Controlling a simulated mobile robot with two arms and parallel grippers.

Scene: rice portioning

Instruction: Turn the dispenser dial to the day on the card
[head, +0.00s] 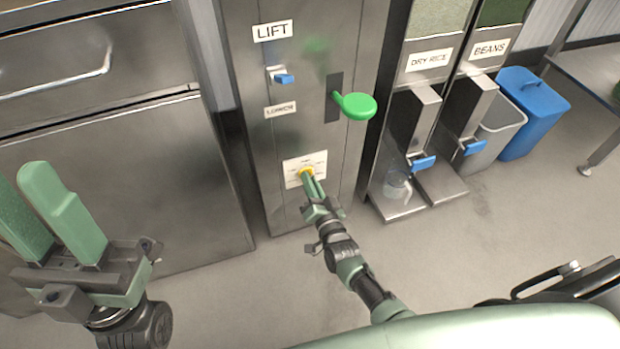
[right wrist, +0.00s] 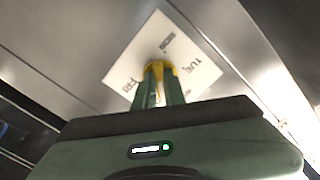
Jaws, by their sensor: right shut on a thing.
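The yellow dial (head: 305,171) sits on a white plate (head: 291,180) low on the steel front of the LIFT column. My right gripper (head: 311,182) reaches up to it and is shut on it. In the right wrist view the dial (right wrist: 158,66) shows between the green fingertips (right wrist: 160,80). There the plate (right wrist: 207,75) carries day words; "TUE" and what looks like "FRI" can be read, others are blurred or hidden. The dial's pointing direction is hidden by the fingers. My left gripper (head: 40,195) is open and empty at the lower left. I see no day card.
A green knob lever (head: 358,106) and a blue switch (head: 285,78) stand above the dial. DRY RICE (head: 429,60) and BEANS (head: 490,48) dispensers are to the right, then a grey bin (head: 503,127) and a blue bin (head: 535,108). A steel cabinet (head: 120,180) is at left.

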